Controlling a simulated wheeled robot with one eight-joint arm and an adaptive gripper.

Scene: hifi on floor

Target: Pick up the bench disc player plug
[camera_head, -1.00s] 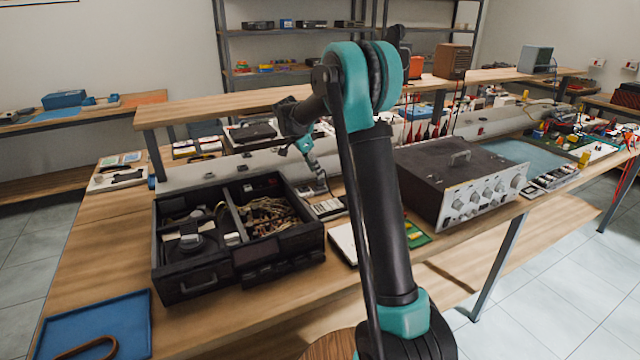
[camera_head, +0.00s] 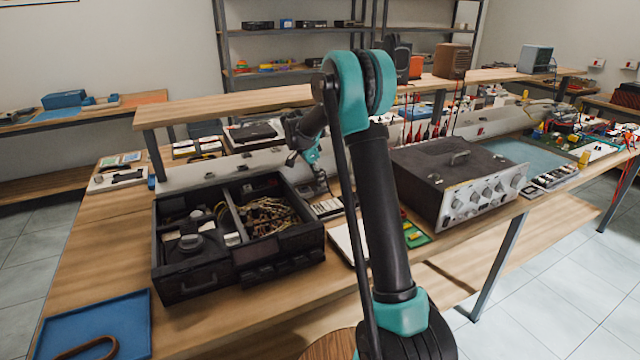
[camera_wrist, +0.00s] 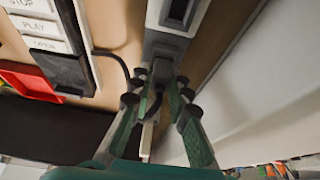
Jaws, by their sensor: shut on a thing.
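The disc player plug (camera_wrist: 160,76) is a small dark body on a black cable (camera_wrist: 114,56), in the middle of the wrist view. It sits at the near end of a grey strip with a dark slot (camera_wrist: 178,12); whether it touches the strip is unclear. My gripper (camera_wrist: 157,88) has its two green fingers on either side of the plug and is shut on it. In the head view my gripper (camera_head: 319,176) points down behind the black tray box, too small there to show the plug. A white piece (camera_wrist: 147,138) shows between the fingers.
In the wrist view a panel with STOP, PLAY and OPEN keys (camera_wrist: 38,28) and a red part (camera_wrist: 28,82) lie left. In the head view the black tray box (camera_head: 236,252) and a knobbed amplifier (camera_head: 484,196) flank the arm; a blue tray (camera_head: 98,312) lies front left.

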